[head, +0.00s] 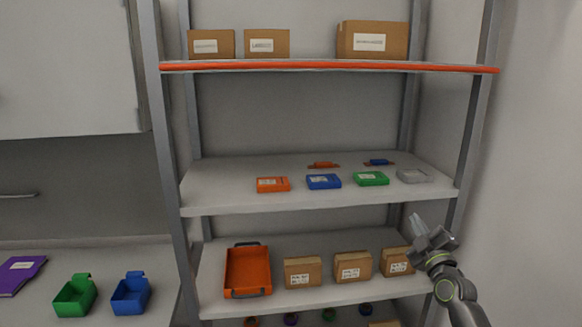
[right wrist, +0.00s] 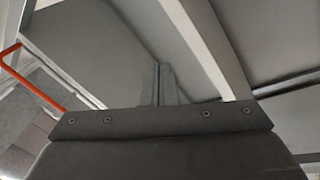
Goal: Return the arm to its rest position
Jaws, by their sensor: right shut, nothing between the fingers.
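My right gripper (head: 418,224) is in the head view at the lower right, in front of the rack's right side. It is shut and empty, with its fingers pointing up and to the left. It stands between the middle shelf (head: 225,205) and the lower shelf (head: 215,307), in front of the rightmost small cardboard box (head: 396,262). In the right wrist view the shut fingers (right wrist: 164,85) show above the dark gripper body. My left gripper is not in view.
The middle shelf holds orange, blue, green and grey cases (head: 411,176). The lower shelf holds an orange tray (head: 248,270) and several boxes. An orange-edged top shelf (head: 330,67) carries cartons. Green (head: 75,296) and blue (head: 131,294) bins stand on the left counter. A wall (head: 535,180) is at right.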

